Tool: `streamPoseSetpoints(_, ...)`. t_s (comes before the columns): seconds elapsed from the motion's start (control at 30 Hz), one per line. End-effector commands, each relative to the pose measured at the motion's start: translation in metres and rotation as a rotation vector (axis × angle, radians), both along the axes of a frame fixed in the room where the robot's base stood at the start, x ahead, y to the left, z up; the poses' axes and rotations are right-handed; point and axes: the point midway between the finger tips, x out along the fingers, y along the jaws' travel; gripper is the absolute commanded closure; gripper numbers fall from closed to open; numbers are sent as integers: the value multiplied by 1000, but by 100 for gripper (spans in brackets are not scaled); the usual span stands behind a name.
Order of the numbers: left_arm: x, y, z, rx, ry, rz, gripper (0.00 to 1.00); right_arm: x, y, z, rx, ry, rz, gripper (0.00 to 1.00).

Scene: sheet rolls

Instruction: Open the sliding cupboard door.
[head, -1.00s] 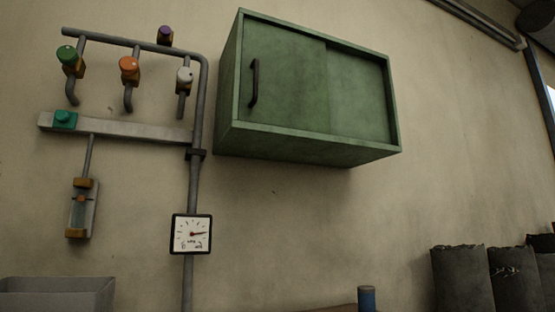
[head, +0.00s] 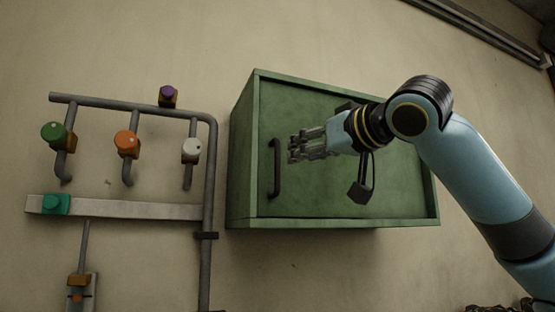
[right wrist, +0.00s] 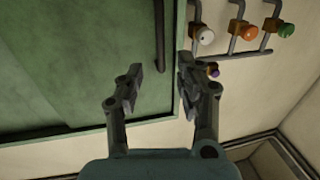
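The green cupboard (head: 242,165) hangs on the wall in the middle of the head view. Its sliding door (head: 305,105) is at the left end of the front and has a dark upright bar handle (head: 277,168). My right gripper (head: 293,148) is just right of the handle in the head view, its fingers pointing toward it. In the right wrist view, the two fingers (right wrist: 160,74) are spread with nothing between them, and the handle (right wrist: 159,36) shows beyond their tips. I cannot tell whether they touch it. My left gripper is out of view.
Left of the cupboard, grey pipework (head: 210,165) carries coloured valve knobs, including a white one (head: 191,150) and an orange one (head: 127,144). A pale bar (head: 130,208) crosses below them. My right arm covers the cupboard's right part.

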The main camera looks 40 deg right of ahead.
Motion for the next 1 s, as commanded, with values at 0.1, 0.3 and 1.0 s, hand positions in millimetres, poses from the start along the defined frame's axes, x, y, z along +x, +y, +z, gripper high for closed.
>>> streamPoseSetpoints(0.1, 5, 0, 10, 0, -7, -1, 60, 13, 0, 1, 8, 2, 4, 64)
streamPoseSetpoints(0.3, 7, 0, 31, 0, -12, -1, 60, 48, -1, 2, 10, 4, 4, 64)
streamPoseSetpoints(1.0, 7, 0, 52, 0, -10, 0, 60, 105, -4, -2, 0, 1, 0, 64)
